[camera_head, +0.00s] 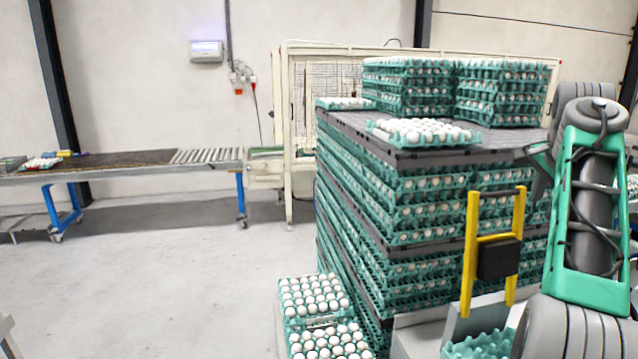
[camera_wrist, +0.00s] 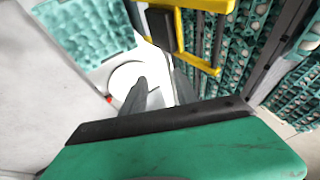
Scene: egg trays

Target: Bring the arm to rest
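My arm (camera_head: 590,215) is folded at the right side of the head view, beside the tall stack of egg trays. My gripper (camera_wrist: 162,84) shows in the wrist view as two dark fingers with a gap between them. Nothing is held in the gap, and a white surface shows behind it. The fingers are not visible in the head view.
The stacked egg trays (camera_head: 415,215) rise close to the arm. A yellow frame (camera_head: 472,245) stands between; it also shows in the wrist view (camera_wrist: 205,62). A teal tray (camera_head: 485,347) sits low in front. A conveyor (camera_head: 110,170) stands left; open floor (camera_head: 150,280) lies before it.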

